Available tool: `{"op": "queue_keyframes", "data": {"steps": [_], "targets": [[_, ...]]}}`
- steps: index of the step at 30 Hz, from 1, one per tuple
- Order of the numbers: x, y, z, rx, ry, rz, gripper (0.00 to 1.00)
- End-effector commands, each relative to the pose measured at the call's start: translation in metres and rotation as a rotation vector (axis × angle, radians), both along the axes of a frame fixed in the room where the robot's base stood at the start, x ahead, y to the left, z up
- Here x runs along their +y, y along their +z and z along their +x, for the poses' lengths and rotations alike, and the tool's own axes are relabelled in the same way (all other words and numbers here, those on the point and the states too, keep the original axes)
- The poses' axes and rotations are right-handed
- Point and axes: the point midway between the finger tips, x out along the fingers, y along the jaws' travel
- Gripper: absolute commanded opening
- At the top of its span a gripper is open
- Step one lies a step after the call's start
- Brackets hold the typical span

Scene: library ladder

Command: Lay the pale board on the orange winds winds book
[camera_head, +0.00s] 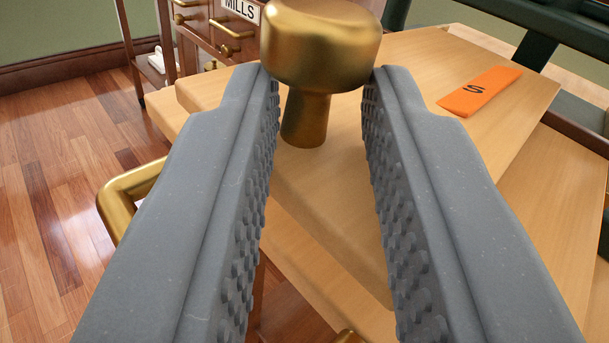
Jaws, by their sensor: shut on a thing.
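My gripper (320,80) has its two grey ridged fingers on either side of a round brass knob (322,42), shut on it near the fingertips. The knob's stem stands on a pale wooden surface (325,190), which looks like the pale board. Its outline is partly hidden by the fingers, and I cannot tell whether it touches the wood below. An orange strip (480,92) marked with an "S" shows on pale wood to the right. I cannot tell whether it is part of the orange book; no full title is readable.
A brass rail (128,193) curves beside the pale wood at left. Wooden drawers (225,30) with brass pulls and a "MILLS" label (240,9) stand behind. Dark green bars (545,25) cross the upper right. The wooden floor (70,190) is open at left.

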Motion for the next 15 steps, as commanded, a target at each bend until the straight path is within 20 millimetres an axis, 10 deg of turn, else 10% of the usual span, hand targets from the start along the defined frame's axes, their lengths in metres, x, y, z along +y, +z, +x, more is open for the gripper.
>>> {"op": "queue_keyframes", "data": {"steps": [9, 10, 12, 15], "targets": [[0.0019, -0.0014, -0.0005, -0.002, 0.003, 0.001, 0.00], [0.0019, -0.0013, -0.0005, -0.002, 0.003, 0.001, 0.27], [0.0019, -0.0010, -0.0005, -0.002, 0.003, 0.001, 0.43], [0.0019, -0.0012, -0.0006, -0.001, 0.003, 0.001, 0.43]]}}
